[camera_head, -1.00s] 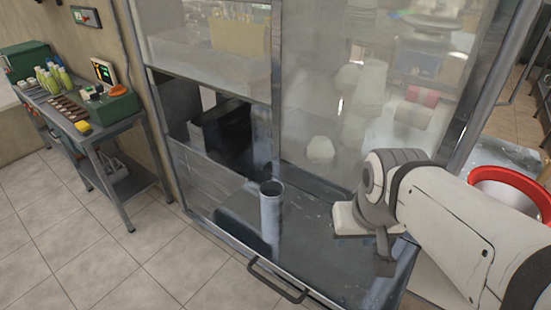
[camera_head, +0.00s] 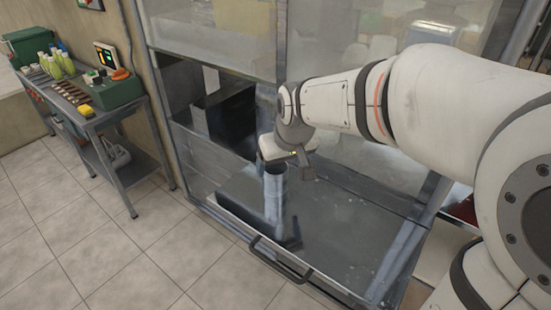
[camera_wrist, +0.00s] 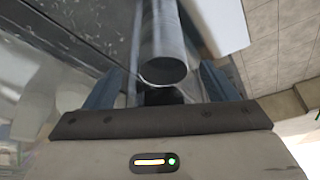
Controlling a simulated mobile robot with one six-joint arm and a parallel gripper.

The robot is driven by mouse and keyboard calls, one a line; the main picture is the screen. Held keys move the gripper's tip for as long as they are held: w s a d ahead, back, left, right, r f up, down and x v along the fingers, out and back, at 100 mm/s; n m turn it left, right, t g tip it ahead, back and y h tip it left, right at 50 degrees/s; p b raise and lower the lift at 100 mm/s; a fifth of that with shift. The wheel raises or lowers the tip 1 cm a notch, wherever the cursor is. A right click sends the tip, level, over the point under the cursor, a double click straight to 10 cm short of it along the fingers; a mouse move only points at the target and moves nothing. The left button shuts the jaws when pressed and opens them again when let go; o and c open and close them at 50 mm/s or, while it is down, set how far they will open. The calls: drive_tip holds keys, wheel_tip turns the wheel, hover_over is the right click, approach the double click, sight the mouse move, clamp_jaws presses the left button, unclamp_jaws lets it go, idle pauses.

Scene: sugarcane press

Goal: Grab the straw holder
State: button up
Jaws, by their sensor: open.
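The straw holder (camera_head: 273,198) is a grey metal cylinder standing upright on the grey metal press surface. In the wrist view the straw holder (camera_wrist: 163,40) extends away from the camera, its round open rim facing me. My gripper (camera_head: 288,164) is at the top of the holder, partly covering its rim in the head view. In the wrist view my gripper (camera_wrist: 160,88) is open, with one blue-grey finger on each side of the rim. I cannot tell whether either finger touches the holder.
The press surface (camera_head: 335,225) is bare to the right of the holder. A dark handle (camera_head: 280,262) lies along its front edge. Glass panels stand behind and above. A side table (camera_head: 112,108) with bottles and a green machine stands at the left, with tiled floor between.

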sight(276, 181)
drive_tip(key=x, duration=0.6)
drive_tip(key=shift+w+a+f+p, duration=0.15)
drive_tip(key=shift+a+f+p, duration=0.1)
drive_tip(key=shift+p, duration=0.1)
drive_tip(key=shift+c, duration=0.6)
drive_tip(key=c, duration=1.2)
